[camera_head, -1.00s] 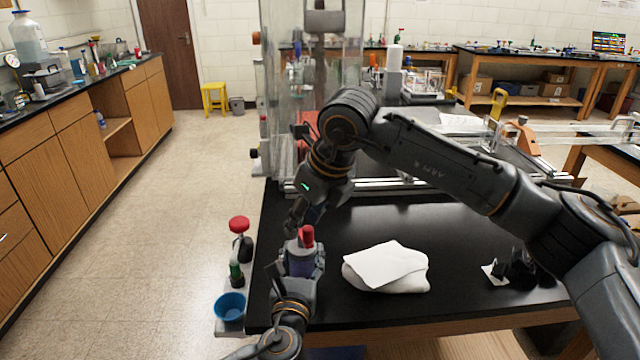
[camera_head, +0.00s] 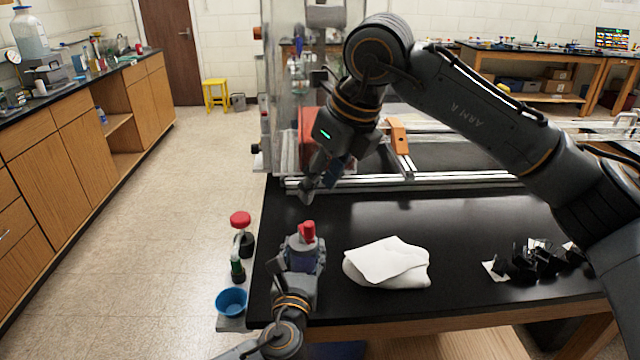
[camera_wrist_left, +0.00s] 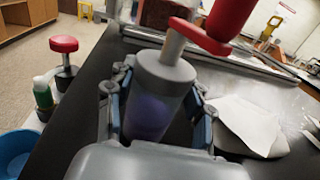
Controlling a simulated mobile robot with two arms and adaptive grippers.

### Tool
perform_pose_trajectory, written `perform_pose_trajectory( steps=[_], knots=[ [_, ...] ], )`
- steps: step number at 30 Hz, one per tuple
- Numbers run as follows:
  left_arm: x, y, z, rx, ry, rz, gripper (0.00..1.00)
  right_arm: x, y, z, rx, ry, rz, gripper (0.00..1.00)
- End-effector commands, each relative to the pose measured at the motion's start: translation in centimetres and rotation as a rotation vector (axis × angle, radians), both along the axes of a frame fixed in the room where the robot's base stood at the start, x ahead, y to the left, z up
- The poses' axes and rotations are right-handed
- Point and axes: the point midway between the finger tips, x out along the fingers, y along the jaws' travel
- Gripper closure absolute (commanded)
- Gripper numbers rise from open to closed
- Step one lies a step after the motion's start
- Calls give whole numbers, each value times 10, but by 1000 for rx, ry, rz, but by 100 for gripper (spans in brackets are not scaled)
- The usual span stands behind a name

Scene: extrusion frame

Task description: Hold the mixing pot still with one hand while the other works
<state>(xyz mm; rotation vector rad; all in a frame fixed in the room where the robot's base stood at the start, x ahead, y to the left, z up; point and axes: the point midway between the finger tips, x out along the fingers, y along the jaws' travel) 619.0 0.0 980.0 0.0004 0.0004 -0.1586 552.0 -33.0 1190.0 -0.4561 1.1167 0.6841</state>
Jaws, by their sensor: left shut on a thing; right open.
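The mixing pot (camera_head: 304,262) is a small grey-topped vessel with a bluish-purple body and a red crank handle (camera_head: 307,230) on top. It stands upright at the left end of the black bench. My left gripper (camera_head: 302,266) is shut around the pot's body; the left wrist view shows a finger on each side of the pot (camera_wrist_left: 157,100), with the red crank and knob (camera_wrist_left: 230,20) above it. My right gripper (camera_head: 308,194) is open and empty, above and behind the crank, apart from it in the picture.
Small dark parts (camera_head: 535,262) lie farther right. A red-topped piece (camera_head: 240,220) and a blue bowl (camera_head: 231,302) sit left of the bench. A metal rail frame (camera_head: 430,180) crosses behind.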

Motion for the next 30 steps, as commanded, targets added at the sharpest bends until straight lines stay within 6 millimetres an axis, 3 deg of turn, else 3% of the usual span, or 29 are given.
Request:
perform_pose_trajectory(
  steps=[7, 21, 30],
  knots=[
    [0, 0, -1, 0, 1, 0, 84, 0, 10, -3, -19, 45, -206, 58],
    [0, 0, -1, 0, 1, 0, 84, -5, 37, -2, -27, 33, -1044, 58],
    [0, 0, -1, 0, 1, 1, 84, -5, 39, -5, -4, -1, -1225, 58]
  ],
)
